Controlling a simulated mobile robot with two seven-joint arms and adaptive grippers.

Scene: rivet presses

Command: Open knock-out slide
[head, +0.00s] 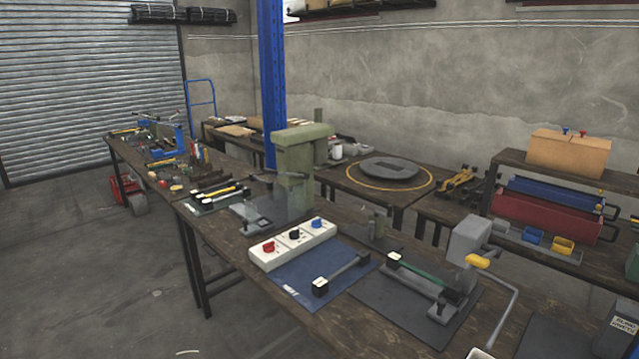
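No gripper of mine is in view. On the wooden bench, a green press (295,165) stands upright with a grey base plate (250,212) in front of it. Nearer, on a dark mat, lies a long grey fixture (425,286) with a green strip and a black-and-white end block. A grey box-shaped head with a yellow knob (478,261) and a bent crank stands at its right. A grey bar (345,272) with block ends lies on a blue mat (300,283). I cannot tell which part is the knock-out slide or how far it is open.
A white control box (293,245) with red, black and blue knobs sits beside the blue mat. A blue column (272,80) rises behind the bench. A shelf at right holds a red toolbox (540,214). A table behind carries a round grey plate (388,171).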

